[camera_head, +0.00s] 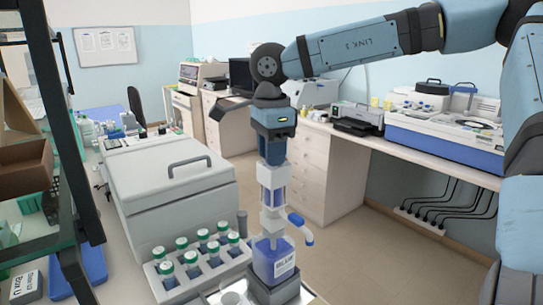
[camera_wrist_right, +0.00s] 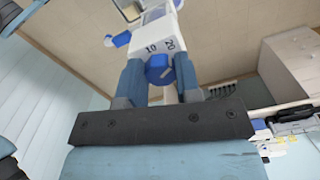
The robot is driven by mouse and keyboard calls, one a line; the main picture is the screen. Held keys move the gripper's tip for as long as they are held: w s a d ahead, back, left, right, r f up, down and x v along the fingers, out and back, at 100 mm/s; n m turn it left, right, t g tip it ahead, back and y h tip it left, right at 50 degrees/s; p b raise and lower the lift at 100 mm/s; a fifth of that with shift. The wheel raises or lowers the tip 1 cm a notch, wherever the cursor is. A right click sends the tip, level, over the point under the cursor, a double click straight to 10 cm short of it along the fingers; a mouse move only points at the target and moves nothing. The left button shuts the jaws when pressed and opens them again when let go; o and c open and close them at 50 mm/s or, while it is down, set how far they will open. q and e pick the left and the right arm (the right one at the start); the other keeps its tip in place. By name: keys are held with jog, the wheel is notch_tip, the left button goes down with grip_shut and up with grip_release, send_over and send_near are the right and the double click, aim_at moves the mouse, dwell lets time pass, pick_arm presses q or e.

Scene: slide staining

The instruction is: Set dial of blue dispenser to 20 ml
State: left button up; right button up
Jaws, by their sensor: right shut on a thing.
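The blue dispenser (camera_head: 285,262) stands upright at the bottom centre of the head view. It has a blue bottle labelled BLUE, a white and blue column and a blue-tipped spout (camera_head: 301,228). My right gripper (camera_head: 272,157) comes down from above onto the column's top. In the right wrist view, its two blue fingers (camera_wrist_right: 160,78) are shut on the blue dial (camera_wrist_right: 158,67), one on each side. The numbers 10 and 20 show on the white body beside the dial. I cannot tell exactly where the dial points. My left gripper is not clearly in view.
A white rack (camera_head: 158,285) with several green-capped bottles stands just left of the dispenser. A large lidded box (camera_head: 165,185) stands behind the rack. A glass-fronted shelf edge (camera_head: 75,130) is at the left. Open floor (camera_head: 365,245) lies to the right.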

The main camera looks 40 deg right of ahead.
jog(key=shift+n, duration=1.3)
jog(key=o, duration=0.9)
notch_tip(320, 180, up, 14)
jog(key=shift+s+f, duration=0.1)
